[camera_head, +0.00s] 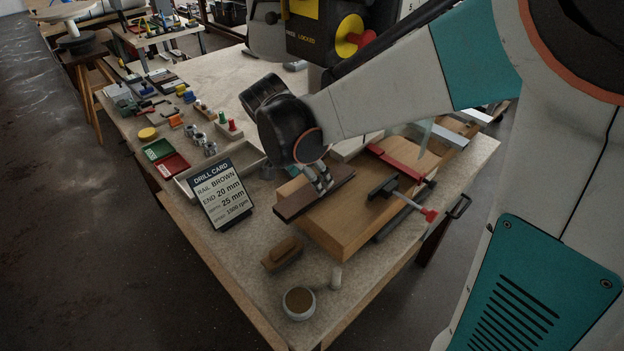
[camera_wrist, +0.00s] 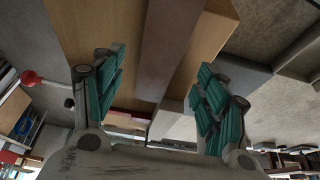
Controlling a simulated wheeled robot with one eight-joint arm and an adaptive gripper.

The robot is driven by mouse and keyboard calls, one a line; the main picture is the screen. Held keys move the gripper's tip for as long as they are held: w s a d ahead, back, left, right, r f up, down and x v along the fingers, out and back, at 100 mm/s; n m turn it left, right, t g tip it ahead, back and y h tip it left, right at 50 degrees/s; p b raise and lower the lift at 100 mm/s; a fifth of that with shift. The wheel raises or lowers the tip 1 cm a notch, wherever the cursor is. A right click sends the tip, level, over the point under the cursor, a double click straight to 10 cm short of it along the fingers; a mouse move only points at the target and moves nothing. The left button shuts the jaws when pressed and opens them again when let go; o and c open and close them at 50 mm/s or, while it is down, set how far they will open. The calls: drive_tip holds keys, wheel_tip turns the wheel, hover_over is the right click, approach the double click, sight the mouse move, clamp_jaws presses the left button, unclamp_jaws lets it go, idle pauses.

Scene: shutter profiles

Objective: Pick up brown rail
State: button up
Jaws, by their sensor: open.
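The brown rail (camera_head: 296,203) is a dark, flat strip lying on top of a light wooden block (camera_head: 345,228) on the workbench. In the wrist view the brown rail (camera_wrist: 167,48) runs lengthwise through the gap between my fingers, with the wooden block (camera_wrist: 84,30) behind it. My gripper (camera_head: 322,180) is over the middle of the rail in the head view. In the wrist view my gripper (camera_wrist: 162,92) has its teal-padded fingers spread on either side of the rail, with gaps showing. Whether the fingertips touch the block cannot be told.
A black-and-red clamp (camera_head: 384,189) sits on the block's right side. A drill card (camera_head: 222,196) stands to the left. A brush (camera_head: 283,254) and a round cup (camera_head: 298,303) are at the front. Colored parts and trays lie further back left.

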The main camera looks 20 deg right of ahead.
drive_tip(key=v, duration=0.7)
drive_tip(key=shift+o, duration=0.2)
